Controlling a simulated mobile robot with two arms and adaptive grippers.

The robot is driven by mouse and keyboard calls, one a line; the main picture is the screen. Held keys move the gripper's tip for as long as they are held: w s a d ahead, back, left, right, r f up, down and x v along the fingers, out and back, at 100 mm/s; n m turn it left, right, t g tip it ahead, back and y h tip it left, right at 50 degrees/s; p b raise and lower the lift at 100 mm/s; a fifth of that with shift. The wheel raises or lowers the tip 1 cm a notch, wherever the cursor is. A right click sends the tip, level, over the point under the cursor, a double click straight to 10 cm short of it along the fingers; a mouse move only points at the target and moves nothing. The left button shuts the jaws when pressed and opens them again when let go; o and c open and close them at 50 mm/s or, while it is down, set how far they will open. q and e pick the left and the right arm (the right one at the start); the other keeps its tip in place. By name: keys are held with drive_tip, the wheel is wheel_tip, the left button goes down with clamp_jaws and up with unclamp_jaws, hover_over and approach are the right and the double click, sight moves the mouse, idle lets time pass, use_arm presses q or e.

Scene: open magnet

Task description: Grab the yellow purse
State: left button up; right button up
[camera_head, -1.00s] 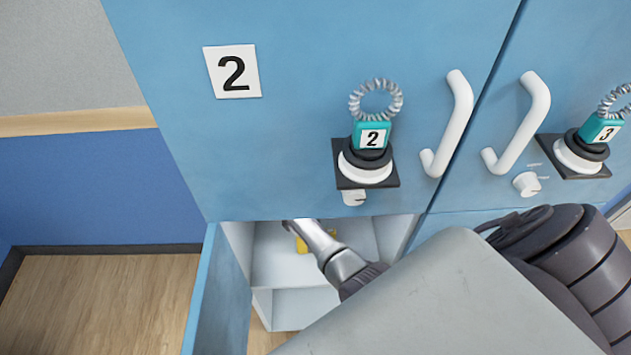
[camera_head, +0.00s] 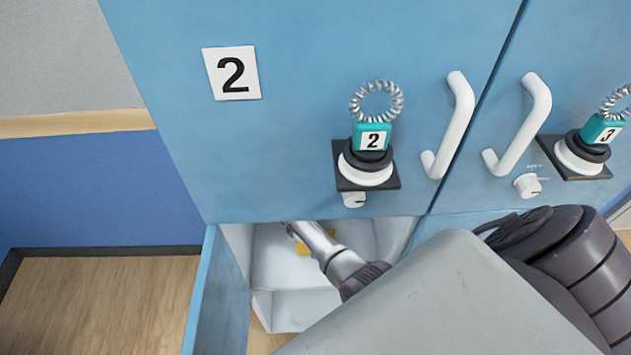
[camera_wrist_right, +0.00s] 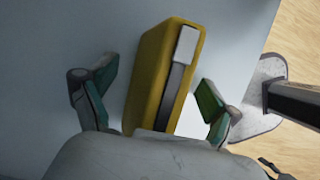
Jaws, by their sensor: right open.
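The yellow purse (camera_wrist_right: 158,80) stands on the pale locker floor in the right wrist view, with a grey strap and a white clasp on its side. In the head view only a small yellow part (camera_head: 302,248) shows behind my right arm. My right gripper (camera_wrist_right: 155,95) is open, with one green-padded finger on each side of the purse. Gaps show between the fingers and the purse. My left gripper is not in view.
The open lower locker (camera_head: 287,310) has a blue door (camera_head: 222,295) swung out at left. Above it, the blue door marked 2 (camera_head: 290,30) is shut, with a lock (camera_head: 366,165) and a white handle (camera_head: 452,125). Wooden floor (camera_head: 100,305) is clear at lower left.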

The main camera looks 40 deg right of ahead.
drive_tip(key=shift+c, duration=0.3)
drive_tip(key=c, duration=1.3)
drive_tip(key=shift+o, duration=0.2)
drive_tip(key=shift+r, duration=0.1)
